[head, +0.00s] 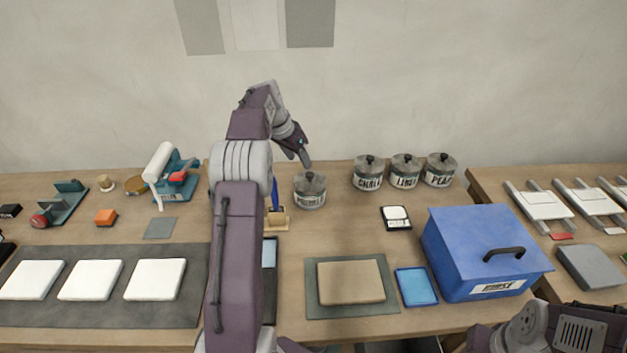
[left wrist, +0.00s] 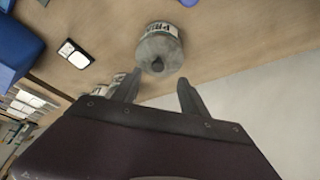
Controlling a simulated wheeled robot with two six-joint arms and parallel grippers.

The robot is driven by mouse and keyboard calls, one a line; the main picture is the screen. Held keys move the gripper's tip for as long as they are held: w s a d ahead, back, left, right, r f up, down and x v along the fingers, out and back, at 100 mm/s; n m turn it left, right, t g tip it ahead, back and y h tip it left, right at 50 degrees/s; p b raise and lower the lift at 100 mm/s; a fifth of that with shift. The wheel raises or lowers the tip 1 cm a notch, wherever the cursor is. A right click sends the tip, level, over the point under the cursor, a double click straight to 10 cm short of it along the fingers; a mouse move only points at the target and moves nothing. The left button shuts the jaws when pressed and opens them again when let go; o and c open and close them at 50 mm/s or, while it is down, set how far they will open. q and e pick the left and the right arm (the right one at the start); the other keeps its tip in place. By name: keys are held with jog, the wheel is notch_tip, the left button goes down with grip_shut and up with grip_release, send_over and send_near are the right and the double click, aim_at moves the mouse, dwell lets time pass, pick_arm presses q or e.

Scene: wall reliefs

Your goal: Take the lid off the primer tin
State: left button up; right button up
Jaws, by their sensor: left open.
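The primer tin (head: 310,199) is a grey tin with a pale label, standing upright on the bench near the middle in the head view. Its grey lid (head: 309,183) is on it, with a dark knob on top. In the left wrist view the lid (left wrist: 159,56) and knob show just beyond the fingertips, with part of the label behind. My left gripper (head: 305,160) is above and slightly behind the tin. It is open and empty, and its fingers (left wrist: 160,88) are apart from the knob. My right gripper's jaws are not in view.
Three similar lidded tins, including one marked CHALK (head: 368,178), stand to the right. A brush in a wooden stand (head: 277,218) is close on the left. A blue box (head: 483,252) stands at the front right. Bench between the tin and the black-and-white device (head: 396,217) is clear.

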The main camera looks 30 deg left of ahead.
aim_at(310, 174)
pick_arm(q)
jog(key=x, duration=0.4)
jog(key=shift+w+d, duration=0.15)
jog(key=shift+w, duration=0.3)
jog(key=p+x, duration=0.1)
jog(key=x, duration=0.3)
jog(key=shift+d, duration=0.15)
jog(key=shift+w+f, duration=0.35)
jog(key=shift+f, duration=0.05)
jog(key=shift+s+r, duration=0.1)
jog(key=shift+s, duration=0.05)
jog(key=shift+c, duration=1.4)
grip_shut()
